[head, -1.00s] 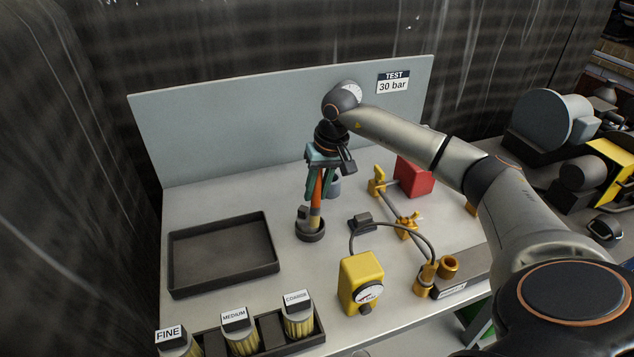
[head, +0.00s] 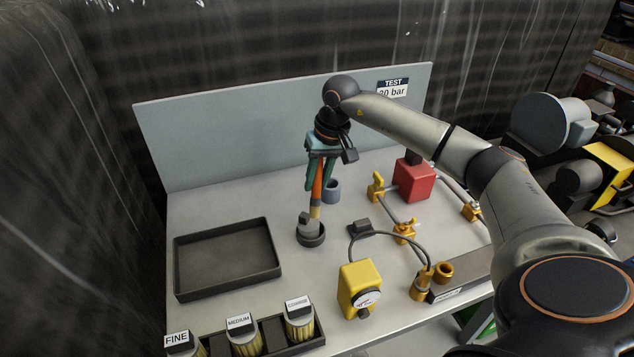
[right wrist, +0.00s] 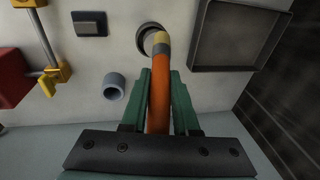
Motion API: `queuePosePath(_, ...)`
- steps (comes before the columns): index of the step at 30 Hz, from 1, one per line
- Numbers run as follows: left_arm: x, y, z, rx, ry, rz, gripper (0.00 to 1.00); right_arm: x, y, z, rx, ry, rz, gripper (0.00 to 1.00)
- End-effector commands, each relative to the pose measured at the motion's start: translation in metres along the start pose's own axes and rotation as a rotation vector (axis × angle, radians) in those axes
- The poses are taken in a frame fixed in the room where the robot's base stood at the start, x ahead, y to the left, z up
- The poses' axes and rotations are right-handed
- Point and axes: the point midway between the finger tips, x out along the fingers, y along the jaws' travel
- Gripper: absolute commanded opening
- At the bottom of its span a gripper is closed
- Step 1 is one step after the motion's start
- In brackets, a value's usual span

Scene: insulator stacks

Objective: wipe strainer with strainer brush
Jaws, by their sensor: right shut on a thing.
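My right gripper (head: 319,180) is shut on the orange handle of the strainer brush (head: 317,187), which hangs nearly upright. The brush has a tan lower end. That end is at a small grey piece standing in a round dark cup (head: 311,240), which may be the strainer and its holder. Contact between them cannot be told. In the right wrist view the brush (right wrist: 160,95) runs between the green fingers, and its tan tip overlaps the round cup (right wrist: 146,30). My left gripper is not in view.
A blue-grey cup (head: 332,190) stands just behind the brush. An empty dark tray (head: 277,262) lies left. Yellow gauge (head: 358,285), brass fittings (head: 404,232) and red block (head: 414,180) stand right. Labelled brushes or filters (head: 240,330) stand in front. A panel (head: 220,140) closes the back.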

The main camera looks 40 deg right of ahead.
Motion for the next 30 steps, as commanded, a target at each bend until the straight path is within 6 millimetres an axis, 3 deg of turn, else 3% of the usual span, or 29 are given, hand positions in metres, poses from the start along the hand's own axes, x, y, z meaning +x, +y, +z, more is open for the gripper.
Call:
queuePosePath(13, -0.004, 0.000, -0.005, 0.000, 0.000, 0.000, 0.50, -0.009, -0.002, -0.001, 0.000, 0.001, -0.001, 0.00)
queuePosePath(22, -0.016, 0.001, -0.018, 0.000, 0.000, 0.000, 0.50, -0.035, -0.006, -0.003, 0.000, 0.000, -0.001, 0.00)
queuePosePath(30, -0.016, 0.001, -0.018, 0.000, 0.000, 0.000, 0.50, -0.035, -0.006, -0.003, 0.000, 0.000, 0.000, 0.00)
